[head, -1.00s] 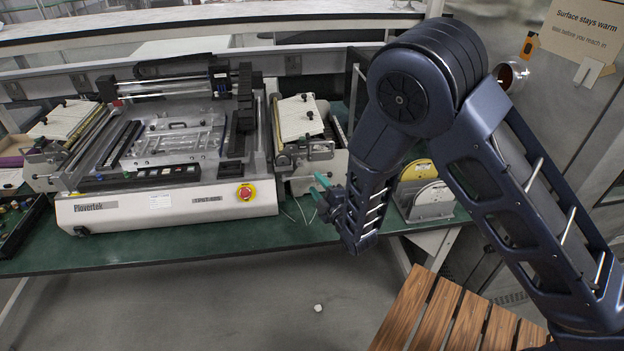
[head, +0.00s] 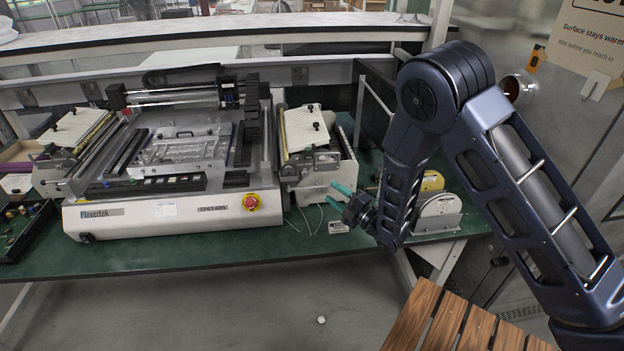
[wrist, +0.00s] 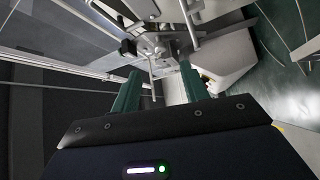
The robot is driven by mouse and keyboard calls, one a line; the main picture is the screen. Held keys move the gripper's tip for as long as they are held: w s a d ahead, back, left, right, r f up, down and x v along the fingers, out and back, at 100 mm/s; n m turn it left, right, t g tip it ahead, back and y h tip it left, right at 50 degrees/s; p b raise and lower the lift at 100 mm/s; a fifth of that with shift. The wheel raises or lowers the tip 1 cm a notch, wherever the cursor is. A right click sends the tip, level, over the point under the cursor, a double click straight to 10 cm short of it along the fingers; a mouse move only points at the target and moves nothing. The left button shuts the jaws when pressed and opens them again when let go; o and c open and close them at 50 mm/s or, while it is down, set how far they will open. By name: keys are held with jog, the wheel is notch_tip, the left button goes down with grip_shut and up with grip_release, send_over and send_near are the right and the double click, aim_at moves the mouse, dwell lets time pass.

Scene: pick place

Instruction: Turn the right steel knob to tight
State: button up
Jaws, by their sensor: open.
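A steel part with thin rods reaching out from a hub (wrist: 151,44) shows ahead of my fingers in the wrist view; it looks like the right steel knob. In the head view, small steel fittings (head: 326,160) sit on the front of the machine's right-hand unit (head: 305,130). I cannot tell there which is the knob. My gripper (head: 334,191) has green fingers, apart and empty, just right of and in front of this unit. In the wrist view, one rod hangs down between the open fingers (wrist: 160,72); I cannot tell whether they touch it.
The machine (head: 170,200) has a red stop button (head: 251,203) at its front. Right of my gripper stands a rack with round discs (head: 438,210). A small white block (head: 338,227) and thin wires lie on the green bench (head: 200,250). A slatted wooden surface (head: 455,325) is lower right.

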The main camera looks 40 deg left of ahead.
aim_at(305, 172)
jog(key=a+r, duration=0.2)
jog(key=a, duration=0.8)
jog(key=shift+w+g, duration=0.25)
jog(key=shift+g, duration=0.05)
jog(key=shift+a, duration=0.1)
jog(key=shift+c, duration=0.3)
